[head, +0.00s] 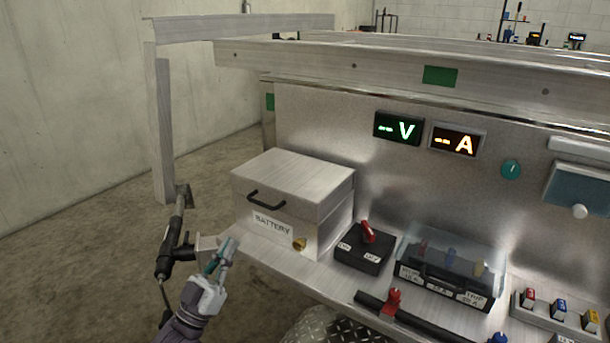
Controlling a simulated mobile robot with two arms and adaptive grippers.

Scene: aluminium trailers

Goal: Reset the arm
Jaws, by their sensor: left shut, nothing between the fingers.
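My left gripper (225,254) shows in the lower left of the head view, its arm coming up from the bottom edge. Its fingers are together with nothing between them. It is in front of the lower left corner of the metal battery box (292,200), which has a black handle and a closed lid. I cannot tell whether the fingertips touch anything. My right gripper is not in the picture.
A black switch box with a red lever (366,240) and a clear-covered switch panel (452,266) stand on the metal shelf. Volt (398,128) and amp (459,140) displays are on the back panel. A dark jack (174,240) stands left of my gripper. Concrete floor is open at left.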

